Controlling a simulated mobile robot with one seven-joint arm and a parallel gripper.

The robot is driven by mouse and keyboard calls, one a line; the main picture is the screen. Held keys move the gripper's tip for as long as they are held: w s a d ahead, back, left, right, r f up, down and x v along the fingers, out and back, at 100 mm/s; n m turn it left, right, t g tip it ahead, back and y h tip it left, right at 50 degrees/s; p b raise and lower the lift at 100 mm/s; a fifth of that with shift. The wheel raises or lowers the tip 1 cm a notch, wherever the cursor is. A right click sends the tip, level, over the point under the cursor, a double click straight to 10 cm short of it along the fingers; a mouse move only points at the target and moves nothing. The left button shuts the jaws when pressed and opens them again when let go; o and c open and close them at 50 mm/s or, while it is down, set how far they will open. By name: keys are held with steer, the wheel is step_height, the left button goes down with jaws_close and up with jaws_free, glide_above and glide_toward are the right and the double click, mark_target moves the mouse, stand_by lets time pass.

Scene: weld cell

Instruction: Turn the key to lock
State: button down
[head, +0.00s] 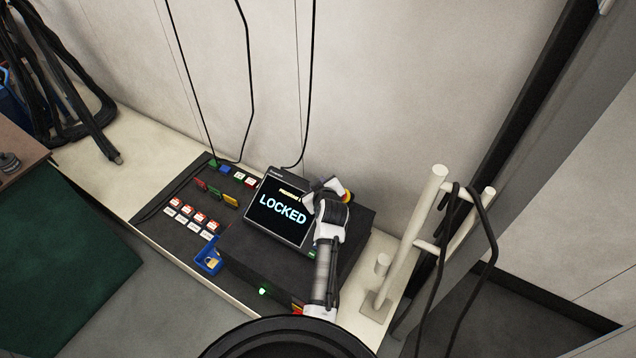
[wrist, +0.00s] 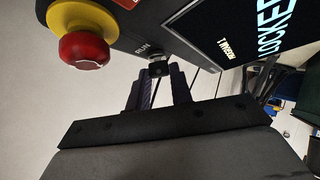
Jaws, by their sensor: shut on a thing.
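The key (wrist: 158,68) is a small dark piece at the panel face beside the label RUN in the wrist view. My gripper (wrist: 160,80) has its two dark fingers at the key, shut on it. In the head view my gripper (head: 328,190) is at the right side of the control box, and the key is hidden there behind my arm. The screen (head: 281,212) on the box reads LOCKED in large pale letters. The same screen (wrist: 240,35) shows partly in the wrist view.
A red emergency button on a yellow collar (wrist: 84,48) sits close to the key. The control box (head: 350,245) stands on a pale bench (head: 135,185) with rows of labelled switches (head: 190,218) to the left. A pale post (head: 408,235) with hanging cables rises at the right.

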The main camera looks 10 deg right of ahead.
steer(key=n+y, duration=0.1)
steer(key=n, duration=0.1)
steer(key=n+g+y+b, duration=0.1)
steer(key=n, duration=0.1)
steer(key=n+g+y+b, duration=0.1)
steer(key=n, duration=0.1)
steer(key=shift+d+y, duration=0.25)
steer(key=shift+y, duration=0.05)
steer(key=shift+w+r+n+g+b, duration=0.1)
steer(key=shift+n+g+b, duration=0.2)
steer(key=shift+n, duration=0.1)
steer(key=c, duration=1.2)
jaws_free()
steer(key=shift+c, duration=0.2)
steer(key=b+v, duration=0.2)
steer(key=v, duration=1.1)
steer(key=shift+s+d+r, duration=0.2)
steer(key=shift+s+r, duration=0.05)
steer(key=shift+s, duration=0.05)
